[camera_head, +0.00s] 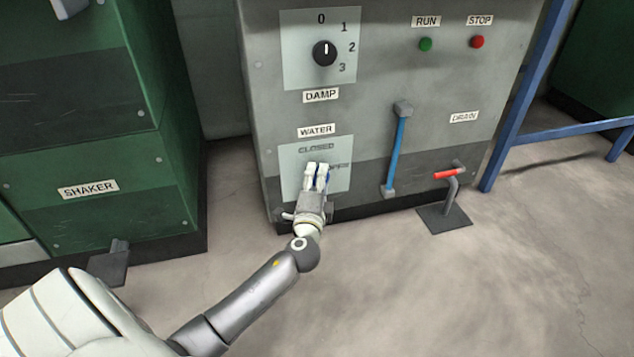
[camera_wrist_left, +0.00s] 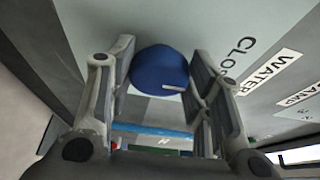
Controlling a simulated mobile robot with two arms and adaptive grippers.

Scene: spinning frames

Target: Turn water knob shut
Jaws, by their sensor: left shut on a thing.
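The water knob (camera_wrist_left: 158,68) is round and blue with a short white mark near its edge. It sits on a pale plate (camera_head: 290,152) under the WATER label (camera_head: 316,130). The plate reads CLOSED at the top, and a second word at its right is partly covered. My left gripper (camera_head: 317,174) is at the plate and hides most of the knob in the head view. In the left wrist view its two fingers stand on either side of the knob, shut on it. The white mark lies toward the lower right of the knob there. My right gripper is not in view.
Above is the DAMP dial (camera_head: 325,53). Right of the plate are a blue sight tube (camera_head: 397,150) and a red-handled DRAIN valve (camera_head: 447,175) on a floor plate. A green SHAKER cabinet (camera_head: 150,190) stands left. A blue frame (camera_head: 525,95) stands right. The front floor is clear.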

